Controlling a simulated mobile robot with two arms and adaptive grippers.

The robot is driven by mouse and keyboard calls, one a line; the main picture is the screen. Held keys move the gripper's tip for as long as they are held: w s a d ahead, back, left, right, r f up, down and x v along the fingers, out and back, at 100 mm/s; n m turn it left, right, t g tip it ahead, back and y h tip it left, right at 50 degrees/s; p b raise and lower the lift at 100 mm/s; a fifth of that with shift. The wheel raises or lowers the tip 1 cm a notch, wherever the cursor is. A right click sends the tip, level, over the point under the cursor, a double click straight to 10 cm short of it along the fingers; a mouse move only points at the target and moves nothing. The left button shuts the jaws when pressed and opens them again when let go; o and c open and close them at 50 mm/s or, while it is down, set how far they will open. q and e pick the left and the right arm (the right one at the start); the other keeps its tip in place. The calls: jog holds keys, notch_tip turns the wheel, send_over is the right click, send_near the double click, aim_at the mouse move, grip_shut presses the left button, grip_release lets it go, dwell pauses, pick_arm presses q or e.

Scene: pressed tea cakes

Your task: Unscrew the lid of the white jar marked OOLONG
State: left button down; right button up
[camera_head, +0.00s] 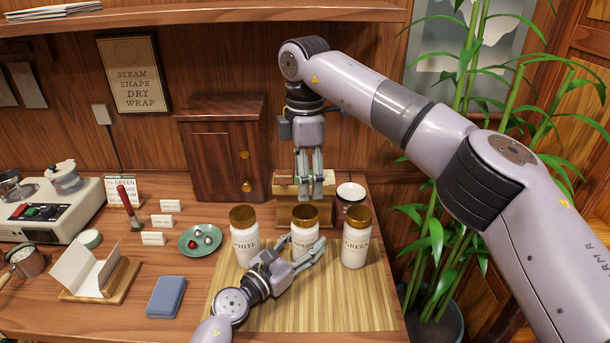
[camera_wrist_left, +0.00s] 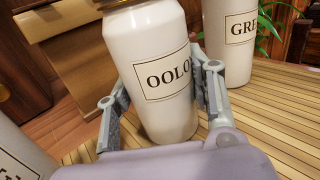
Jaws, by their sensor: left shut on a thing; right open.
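The white jar marked OOLONG (camera_head: 304,228) stands upright in the middle of three jars on a slatted bamboo mat (camera_head: 340,300). Its gold lid (camera_head: 305,214) is on top. My left gripper (camera_head: 300,254) is shut on the jar's lower body from the front. The left wrist view shows the OOLONG jar (camera_wrist_left: 155,80) between the two fingers (camera_wrist_left: 160,110), its label partly covered by a finger. My right gripper (camera_head: 310,188) points down above and behind the jar's lid, open and empty, apart from the lid.
The WHITE jar (camera_head: 244,245) stands close on the left and the GREEN jar (camera_head: 355,247) on the right. A green dish (camera_head: 200,245) lies left. The mat's front is partly clear.

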aim_at(305, 212)
jog(key=shift+m, duration=1.1)
jog(key=shift+f+m, duration=0.3)
jog(key=shift+f, duration=0.05)
notch_tip(305, 212, down, 7)
jog(key=shift+f, duration=0.2)
jog(key=shift+c, duration=0.2)
